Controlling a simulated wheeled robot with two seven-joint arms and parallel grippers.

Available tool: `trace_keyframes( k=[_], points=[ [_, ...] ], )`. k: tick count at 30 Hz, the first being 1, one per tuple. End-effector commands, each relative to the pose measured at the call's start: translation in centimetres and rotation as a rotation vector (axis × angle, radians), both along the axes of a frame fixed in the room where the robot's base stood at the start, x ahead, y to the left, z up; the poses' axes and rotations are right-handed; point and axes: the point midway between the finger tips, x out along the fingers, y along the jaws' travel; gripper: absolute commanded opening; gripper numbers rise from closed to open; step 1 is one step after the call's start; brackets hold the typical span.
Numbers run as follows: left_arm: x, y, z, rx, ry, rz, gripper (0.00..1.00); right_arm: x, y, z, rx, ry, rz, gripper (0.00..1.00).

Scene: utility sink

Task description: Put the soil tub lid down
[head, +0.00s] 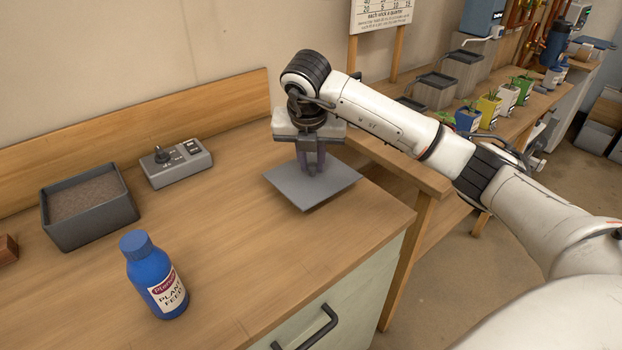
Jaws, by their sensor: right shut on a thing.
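The soil tub lid (325,189) is a flat grey square plate near the right end of the wooden counter. My right gripper (311,168) points down at the lid's middle and is shut on it, probably by a handle that the fingers hide. The lid looks level and very close to the counter top; I cannot tell whether it touches. The soil tub (95,224) is an open dark grey square box with brown soil inside, at the left of the counter. My left gripper is not in view.
A blue plant feed bottle (153,278) stands upright at the front of the counter (235,240). A grey control box (176,163) with a knob sits by the backboard. A brown block (8,249) is at the left edge. Potted plants (488,109) line the bench beyond.

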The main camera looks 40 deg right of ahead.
Motion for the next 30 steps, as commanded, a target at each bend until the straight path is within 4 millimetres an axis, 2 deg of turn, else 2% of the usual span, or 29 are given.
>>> trace_keyframes(
  k=[6, 12, 18, 19, 22, 30],
  points=[
    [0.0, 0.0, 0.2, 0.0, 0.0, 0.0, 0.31, 0.0, 0.0, -1.8, 0.0, 0.0, 0.001, 0.0],
    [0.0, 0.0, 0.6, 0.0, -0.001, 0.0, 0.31, 0.0, 0.0, -4.5, 0.0, 0.001, 0.002, 0.0],
    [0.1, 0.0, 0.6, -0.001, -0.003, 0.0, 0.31, 0.0, 0.1, -4.8, 0.0, -0.001, 0.003, 0.0],
    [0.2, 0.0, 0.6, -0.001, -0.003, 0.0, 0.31, 0.0, 0.0, -4.8, 0.001, -0.001, 0.003, 0.21],
    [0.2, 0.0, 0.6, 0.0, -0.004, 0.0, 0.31, 0.0, 0.1, -4.8, 0.001, -0.001, 0.003, 0.38],
    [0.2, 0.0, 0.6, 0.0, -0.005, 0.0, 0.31, 0.0, 0.1, -4.8, 0.001, 0.0, 0.004, 0.38]
  ],
)
